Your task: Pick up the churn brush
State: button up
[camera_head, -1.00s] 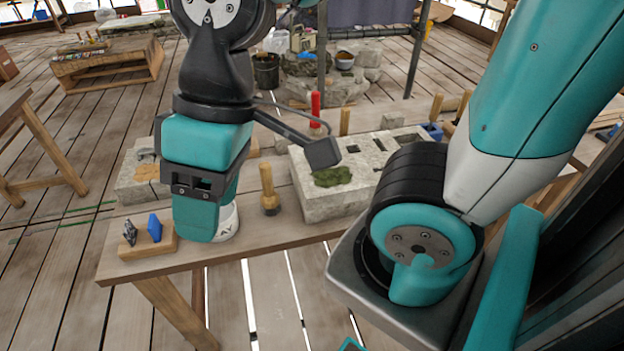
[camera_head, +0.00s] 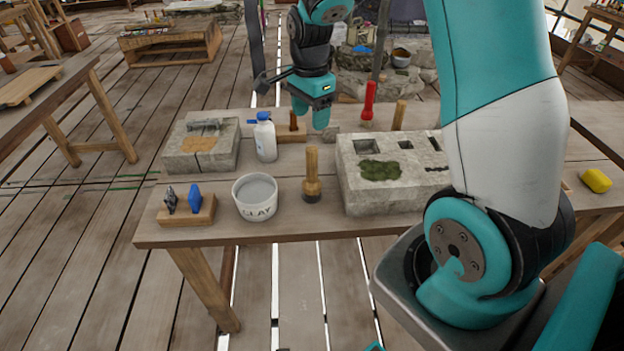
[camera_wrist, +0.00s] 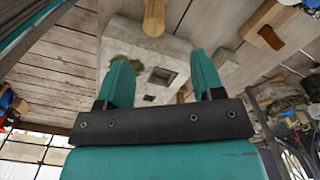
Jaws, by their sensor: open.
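A brush with an upright wooden handle (camera_head: 312,178), which I take to be the churn brush, stands on the workbench between the clay tub and the mossy stone block. Its round, dark lower end rests on the bench. In the wrist view, a wooden handle (camera_wrist: 155,15), seemingly the same brush, shows at the top edge, beyond the fingertips. My gripper (camera_head: 320,116) hangs above the back of the bench, behind the brush and apart from it. In the wrist view its two teal fingers (camera_wrist: 162,75) are spread, with nothing between them.
The stone block (camera_head: 385,190) stands right of the brush. The clay tub (camera_head: 256,198), a white bottle (camera_head: 265,142) and a small wooden holder (camera_head: 188,212) stand left. A red-handled tool (camera_head: 368,105) and a wooden handle (camera_head: 399,115) rise behind the block.

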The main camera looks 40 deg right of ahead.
aim_at(312, 159)
notch_tip(312, 159, down, 7)
jog(key=shift+r+p, duration=0.1)
jog(key=shift+p, duration=0.4)
jog(key=f+p, duration=0.1)
jog(key=f, duration=0.1)
jog(key=s+f, duration=0.1)
jog(key=f, duration=0.1)
jog(key=shift+a+f+p, duration=0.1)
jog(key=shift+a+p, duration=0.05)
jog(key=shift+p, duration=0.25)
jog(key=shift+w+f, duration=0.1)
jog(key=shift+f, duration=0.5)
jog(key=c, duration=1.1)
